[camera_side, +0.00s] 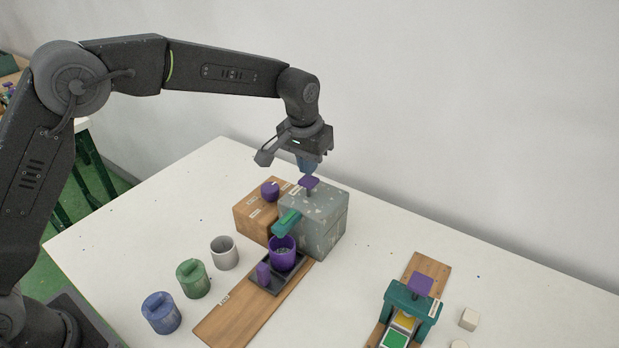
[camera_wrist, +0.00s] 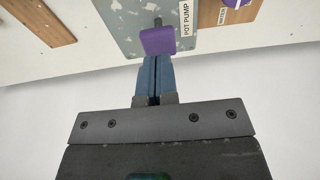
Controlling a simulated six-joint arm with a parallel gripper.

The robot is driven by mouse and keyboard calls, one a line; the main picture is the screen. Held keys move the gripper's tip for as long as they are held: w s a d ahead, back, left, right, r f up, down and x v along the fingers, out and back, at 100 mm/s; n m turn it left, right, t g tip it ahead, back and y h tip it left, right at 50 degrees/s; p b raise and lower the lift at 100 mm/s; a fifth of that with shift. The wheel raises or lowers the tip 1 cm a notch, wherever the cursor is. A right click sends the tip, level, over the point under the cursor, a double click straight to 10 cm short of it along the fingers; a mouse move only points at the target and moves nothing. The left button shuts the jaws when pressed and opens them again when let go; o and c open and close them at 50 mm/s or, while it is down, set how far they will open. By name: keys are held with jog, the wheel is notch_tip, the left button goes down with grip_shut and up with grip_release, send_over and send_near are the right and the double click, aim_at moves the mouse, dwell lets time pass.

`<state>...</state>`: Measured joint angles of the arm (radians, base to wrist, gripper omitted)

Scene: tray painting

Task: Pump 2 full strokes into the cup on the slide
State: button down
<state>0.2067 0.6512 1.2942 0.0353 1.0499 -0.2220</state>
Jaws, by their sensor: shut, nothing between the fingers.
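The grey speckled pump block (camera_side: 318,232), labelled POT PUMP in the wrist view (camera_wrist: 125,25), has a purple push pad (camera_side: 308,182) on a short stem and a green spout (camera_side: 287,221) at its front. The pad also shows in the wrist view (camera_wrist: 157,41). A purple cup (camera_side: 283,258) stands upright under the spout in a dark carriage (camera_side: 268,285) on the wooden slide (camera_side: 232,322). Its contents are unclear. My gripper (camera_side: 307,168) is shut and empty, its blue fingertips (camera_wrist: 153,62) pointing down at the pad. I cannot tell whether they touch it.
A wooden box (camera_side: 248,222) with a purple knob (camera_side: 270,191) adjoins the pump. A grey cup (camera_side: 224,252), a green pot (camera_side: 192,278) and a blue pot (camera_side: 161,312) stand left. A teal press (camera_side: 413,311) and pale blocks (camera_side: 469,319) are right. Table between is clear.

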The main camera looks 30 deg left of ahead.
aim_at(308, 180)
jog(key=shift+f, duration=0.65)
jog(key=shift+f, duration=1.75)
jog(key=shift+r, duration=2.55)
jog(key=shift+r, duration=2.45)
